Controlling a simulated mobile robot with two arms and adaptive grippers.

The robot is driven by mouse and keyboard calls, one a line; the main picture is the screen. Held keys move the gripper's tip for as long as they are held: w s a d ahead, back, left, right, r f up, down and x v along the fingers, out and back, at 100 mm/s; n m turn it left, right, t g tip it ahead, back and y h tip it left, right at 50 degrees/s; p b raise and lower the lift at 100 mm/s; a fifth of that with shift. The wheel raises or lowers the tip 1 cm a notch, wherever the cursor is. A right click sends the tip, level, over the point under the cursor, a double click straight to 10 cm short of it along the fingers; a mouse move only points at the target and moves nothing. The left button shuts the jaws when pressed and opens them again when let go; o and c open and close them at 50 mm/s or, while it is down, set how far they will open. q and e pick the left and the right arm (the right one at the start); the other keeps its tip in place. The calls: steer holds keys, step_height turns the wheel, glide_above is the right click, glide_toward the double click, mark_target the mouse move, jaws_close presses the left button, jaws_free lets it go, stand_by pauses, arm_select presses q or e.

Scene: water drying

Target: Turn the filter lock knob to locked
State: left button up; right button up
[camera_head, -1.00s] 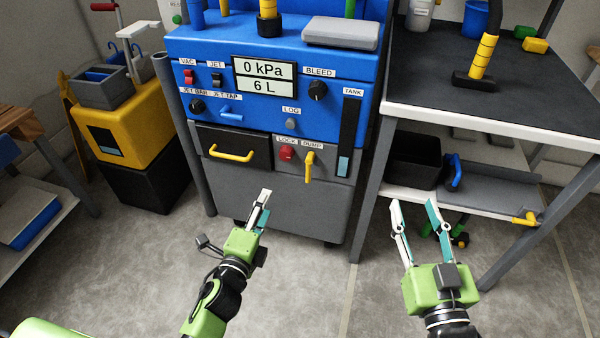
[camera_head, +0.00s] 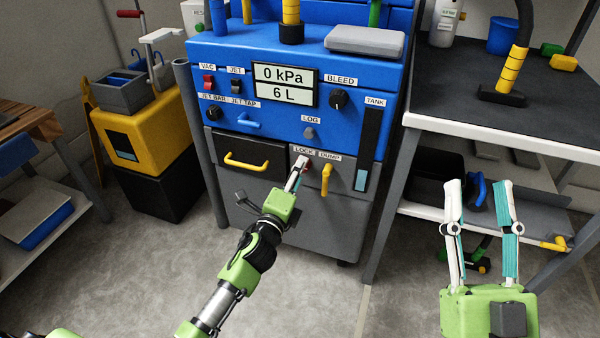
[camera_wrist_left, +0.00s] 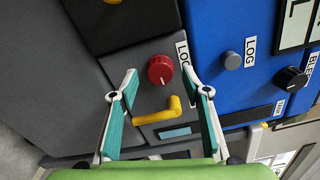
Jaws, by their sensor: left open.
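The red lock knob (camera_wrist_left: 160,69) is on the grey lower panel of the blue machine, under the LOCK label. In the head view the knob (camera_head: 305,163) is partly hidden by my left gripper (camera_head: 297,172). In the left wrist view my left gripper (camera_wrist_left: 160,85) is open, with its fingers on either side of the knob and apart from it. The yellow dump handle (camera_wrist_left: 163,111) also lies between the fingers, nearer the palm. My right gripper (camera_head: 481,190) is open and empty, out in front of the right-hand bench.
A black drawer with a yellow handle (camera_head: 246,163) is left of the knob. The grey log knob (camera_head: 309,132) and black bleed knob (camera_head: 338,99) are above it. The dark bench (camera_head: 440,75) with a lower shelf stands at the right. The floor in front is clear.

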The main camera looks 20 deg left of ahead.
arm_select(q)
steer(key=shift+w, duration=0.9)
arm_select(e)
steer(key=shift+s+d+r+t, duration=0.1)
steer(key=shift+s+r+t, duration=0.55)
steer(key=shift+r, duration=0.25)
arm_select(q)
steer(key=c, duration=1.1)
arm_select(e)
steer(key=shift+f, duration=0.1)
